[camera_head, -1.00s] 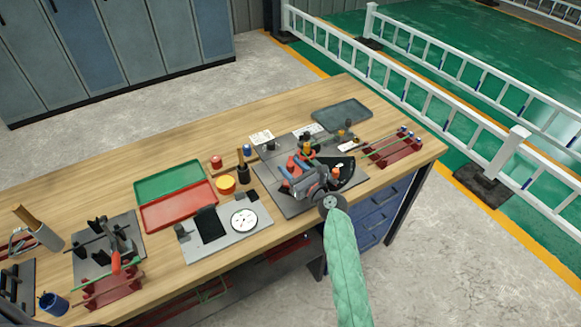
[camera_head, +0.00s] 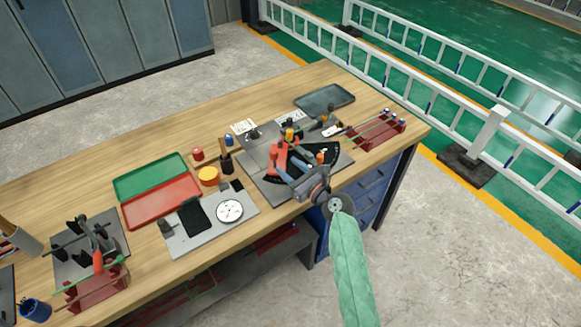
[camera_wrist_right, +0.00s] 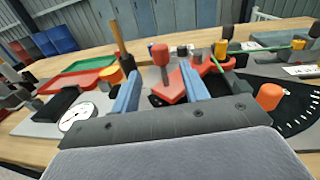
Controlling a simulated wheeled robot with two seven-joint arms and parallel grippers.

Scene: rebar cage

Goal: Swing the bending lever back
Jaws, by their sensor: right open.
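The bending lever (camera_head: 277,158) is a red arm on the grey bender plate (camera_head: 262,186); its upright red-knobbed handle (camera_wrist_right: 160,56) shows in the right wrist view, over the lever's red flat part (camera_wrist_right: 172,90). My right gripper (camera_head: 284,168) is at the front of the bender, close to the lever. In the wrist view its two blue fingers (camera_wrist_right: 160,90) are spread apart, with the red knob in the gap between them and apparently beyond the tips. Nothing is gripped. A black dial with white marks (camera_wrist_right: 290,110) and an orange-topped peg (camera_wrist_right: 269,97) lies right of the lever. My left gripper is not in view.
Left of the bender are a wooden-handled tool (camera_head: 226,155), a yellow-orange round container (camera_head: 208,176), red (camera_head: 160,203) and green (camera_head: 150,175) trays and a white gauge (camera_head: 229,211). A red rack with rods (camera_head: 375,134) is on the right. A grey tray (camera_head: 324,97) lies behind.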

